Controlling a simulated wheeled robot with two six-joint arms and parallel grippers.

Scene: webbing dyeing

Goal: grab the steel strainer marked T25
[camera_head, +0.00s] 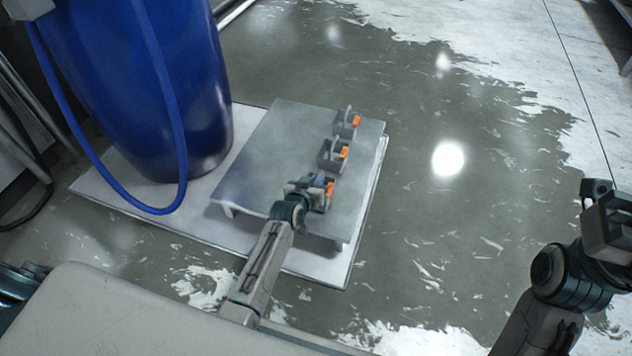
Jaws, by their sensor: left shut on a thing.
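Three small grey steel strainers with orange tags stand in a row on a low grey platform (265,150). The far strainer (343,125) and the middle strainer (329,158) stand free. My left gripper (312,186) is shut on the near strainer (325,202), which it partly hides. The marks on the orange tags are too small to read, so I cannot tell which one is T25. My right gripper (606,228) is at the right edge, over the floor and far from the strainers. Its fingers are not clear.
A large blue drum (150,85) with a blue hose (165,90) stands left of the platform. A pale base sheet (105,180) lies under both. The wet grey floor (440,230) to the right is open. Pipes (20,130) run along the left edge.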

